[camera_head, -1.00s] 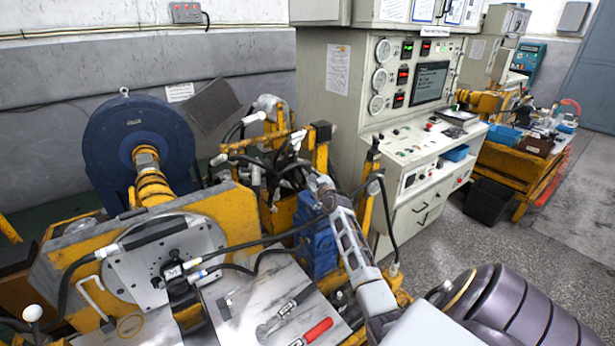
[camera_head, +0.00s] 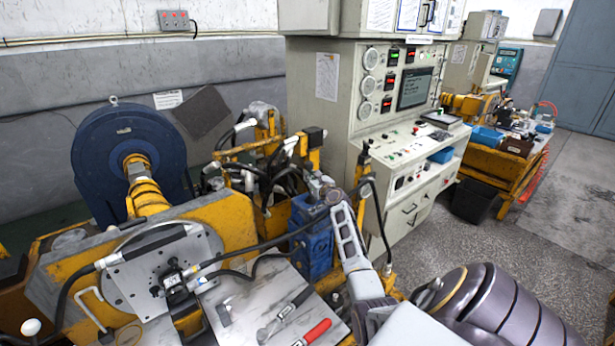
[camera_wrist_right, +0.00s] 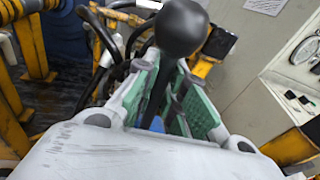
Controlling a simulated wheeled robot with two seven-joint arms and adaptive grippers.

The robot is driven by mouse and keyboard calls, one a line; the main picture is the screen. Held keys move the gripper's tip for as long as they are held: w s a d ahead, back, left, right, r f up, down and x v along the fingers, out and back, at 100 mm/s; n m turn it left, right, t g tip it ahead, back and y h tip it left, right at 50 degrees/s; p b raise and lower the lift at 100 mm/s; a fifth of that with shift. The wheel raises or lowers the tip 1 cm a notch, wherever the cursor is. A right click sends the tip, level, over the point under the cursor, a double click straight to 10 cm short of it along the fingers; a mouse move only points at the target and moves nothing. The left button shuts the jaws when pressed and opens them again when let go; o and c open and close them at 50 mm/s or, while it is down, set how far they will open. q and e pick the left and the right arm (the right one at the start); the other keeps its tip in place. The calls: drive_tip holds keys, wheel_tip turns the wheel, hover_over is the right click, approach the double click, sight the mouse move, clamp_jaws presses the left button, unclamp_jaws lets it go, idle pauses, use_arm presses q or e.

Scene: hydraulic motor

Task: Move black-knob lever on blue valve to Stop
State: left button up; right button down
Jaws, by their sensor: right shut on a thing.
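The blue valve (camera_head: 312,238) stands right of the steel worktop in the head view. My right gripper (camera_head: 332,194) is at its top. In the right wrist view, the lever's black knob (camera_wrist_right: 181,28) sticks up past the fingers. My right gripper (camera_wrist_right: 165,98) is shut on the lever's dark shaft (camera_wrist_right: 157,100) below the knob, with a green-padded finger on each side. In the head view the fingers largely hide the lever, and any Stop marking cannot be made out. My left gripper is not in view.
Black hoses (camera_head: 262,245) run close to the valve on the left. A yellow post (camera_head: 366,205) stands close on the right, before the control cabinet (camera_head: 330,120). A red-handled tool (camera_head: 316,333) lies on the steel worktop (camera_head: 245,310). Open floor (camera_head: 470,240) is at the right.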

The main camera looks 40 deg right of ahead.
drive_tip(key=shift+d+m+p, duration=0.35)
drive_tip(key=shift+d+m, duration=0.05)
drive_tip(key=c, duration=1.5)
unclamp_jaws()
drive_tip(key=shift+o, duration=0.2)
drive_tip(key=v, duration=1.2)
drive_tip(key=shift+s, duration=0.1)
